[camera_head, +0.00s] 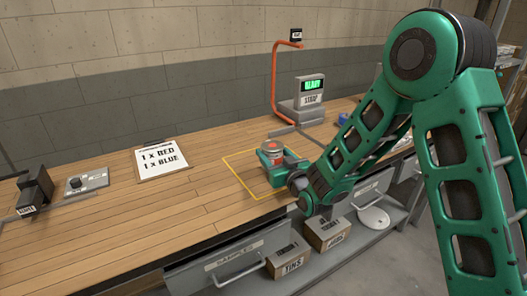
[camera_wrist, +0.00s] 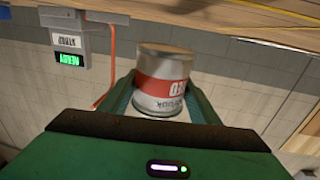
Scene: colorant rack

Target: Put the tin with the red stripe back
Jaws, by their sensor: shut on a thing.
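The tin with the red stripe (camera_wrist: 163,82) is silver with a red band and partly legible lettering. In the head view the tin (camera_head: 276,151) is at the yellow outlined square (camera_head: 232,161) on the wooden bench. My gripper (camera_head: 273,154) is shut on the tin, with a green finger on each side of it. In the wrist view my gripper (camera_wrist: 163,100) shows the tin between its fingers, and the picture is upside down. I cannot tell whether the tin touches the bench.
A clipboard reading 1 x RED, 1 x BLUE (camera_head: 162,158) lies to the left, near a small control box (camera_head: 87,181). Boxes (camera_head: 289,261) sit below the bench. Bare bench (camera_head: 130,222) lies front left.

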